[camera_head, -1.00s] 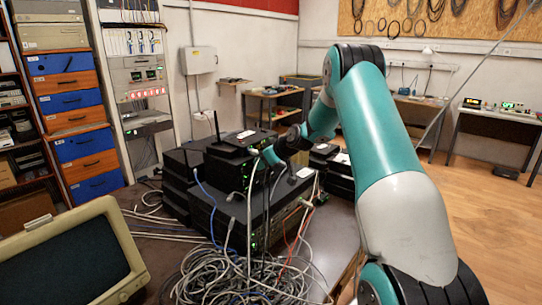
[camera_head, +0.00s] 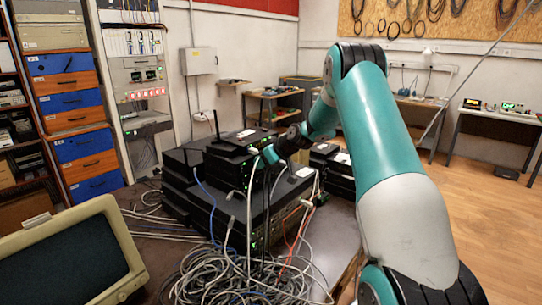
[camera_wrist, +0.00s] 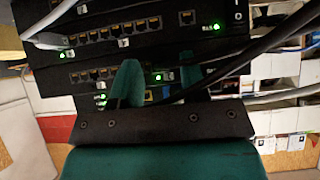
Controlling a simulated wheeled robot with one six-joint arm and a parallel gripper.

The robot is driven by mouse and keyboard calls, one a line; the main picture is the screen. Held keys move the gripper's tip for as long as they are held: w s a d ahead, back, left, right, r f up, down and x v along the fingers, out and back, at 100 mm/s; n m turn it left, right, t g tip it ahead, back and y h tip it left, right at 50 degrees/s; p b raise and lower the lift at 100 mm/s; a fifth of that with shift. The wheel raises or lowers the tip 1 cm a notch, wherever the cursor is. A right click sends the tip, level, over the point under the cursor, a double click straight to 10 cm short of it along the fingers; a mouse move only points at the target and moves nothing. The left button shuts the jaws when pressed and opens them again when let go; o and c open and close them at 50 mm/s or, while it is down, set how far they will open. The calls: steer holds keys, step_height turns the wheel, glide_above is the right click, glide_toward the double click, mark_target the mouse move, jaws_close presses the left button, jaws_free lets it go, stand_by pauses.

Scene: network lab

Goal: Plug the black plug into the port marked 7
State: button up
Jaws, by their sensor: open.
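My gripper (camera_wrist: 161,72) is open in the wrist view, its two teal fingers in front of the lower row of ports. In the head view my gripper (camera_head: 268,155) is small, at the front of the stacked black network boxes (camera_head: 232,190). The ports (camera_wrist: 92,75) sit in rows on the black box fronts. Their marks are too small to read, so I cannot tell which is 7. Black cables (camera_wrist: 275,93) run right from behind the fingers. I cannot make out the black plug, and the fingers hide part of the panel.
A grey cable plug (camera_wrist: 50,41) sits at the upper port row. Tangled cables (camera_head: 235,275) hang in front of the boxes onto the table. An old monitor (camera_head: 75,255) stands at the left. Open floor (camera_head: 480,210) lies to the right.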

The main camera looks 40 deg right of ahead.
jaws_close()
steer(key=shift+s, duration=0.2)
stand_by(0.3)
steer(key=shift+s+d+b, duration=0.2)
steer(key=shift+s+b, duration=0.2)
steer(key=shift+s, duration=0.6)
steer(key=shift+s+d+b, duration=0.15)
steer(key=shift+s+b, duration=0.25)
steer(key=shift+s, duration=0.6)
steer(key=d+p, duration=0.6)
steer(key=d, duration=0.2)
steer(key=shift+w+p, duration=0.45)
steer(key=shift+w, duration=1.45)
